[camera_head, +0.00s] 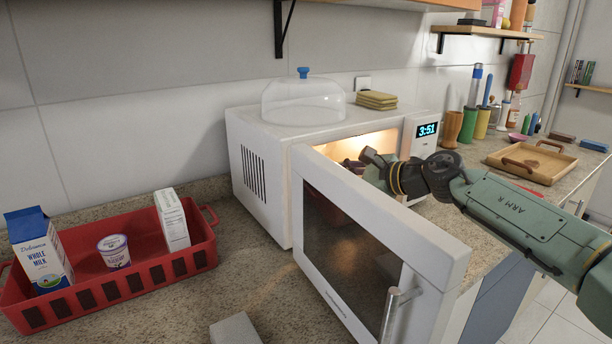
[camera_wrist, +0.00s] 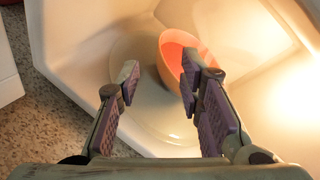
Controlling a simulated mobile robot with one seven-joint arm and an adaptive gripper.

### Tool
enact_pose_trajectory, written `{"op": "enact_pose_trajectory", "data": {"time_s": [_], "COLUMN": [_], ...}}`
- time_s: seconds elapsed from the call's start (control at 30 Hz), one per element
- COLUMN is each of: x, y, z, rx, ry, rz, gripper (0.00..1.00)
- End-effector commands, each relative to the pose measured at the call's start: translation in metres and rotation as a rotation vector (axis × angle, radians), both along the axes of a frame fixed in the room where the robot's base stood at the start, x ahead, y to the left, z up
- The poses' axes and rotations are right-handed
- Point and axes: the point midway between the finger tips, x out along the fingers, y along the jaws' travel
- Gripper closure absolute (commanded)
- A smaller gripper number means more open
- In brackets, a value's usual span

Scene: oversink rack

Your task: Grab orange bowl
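The orange bowl (camera_wrist: 171,58) is inside the lit microwave (camera_head: 265,178), on a glassy round plate (camera_wrist: 140,45). It shows only in the wrist view; in the head view the open microwave door (camera_head: 350,255) and my arm hide it. My gripper (camera_wrist: 158,82) reaches into the microwave and also shows at its opening in the head view (camera_head: 368,168). Its two purple-padded fingers are apart. The bowl's left wall appears between them, and the right finger overlaps the bowl's opening. I cannot tell whether either finger touches it.
The microwave door stands swung out toward the front. A clear dome lid (camera_head: 304,100) and sponges (camera_head: 377,99) lie on top. A red basket (camera_head: 120,289) with cartons stands at left. A wooden tray (camera_head: 531,158) is at right.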

Motion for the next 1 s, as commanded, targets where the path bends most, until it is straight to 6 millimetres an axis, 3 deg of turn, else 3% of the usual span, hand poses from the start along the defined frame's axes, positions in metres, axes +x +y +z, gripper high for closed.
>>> {"op": "enact_pose_trajectory", "data": {"time_s": [0.2,0.47,0.7,1.0], "x": [0.020,0.033,0.054,0.060], "y": [0.027,0.043,0.071,0.077], "z": [-0.008,-0.016,-0.027,-0.033], "rx": [-0.001,0.000,0.000,-0.001], "ry": [0.000,-0.001,0.000,-0.002], "rz": [0.004,0.003,0.003,0.000], "gripper": [0.66,0.66,0.66,0.66]}}
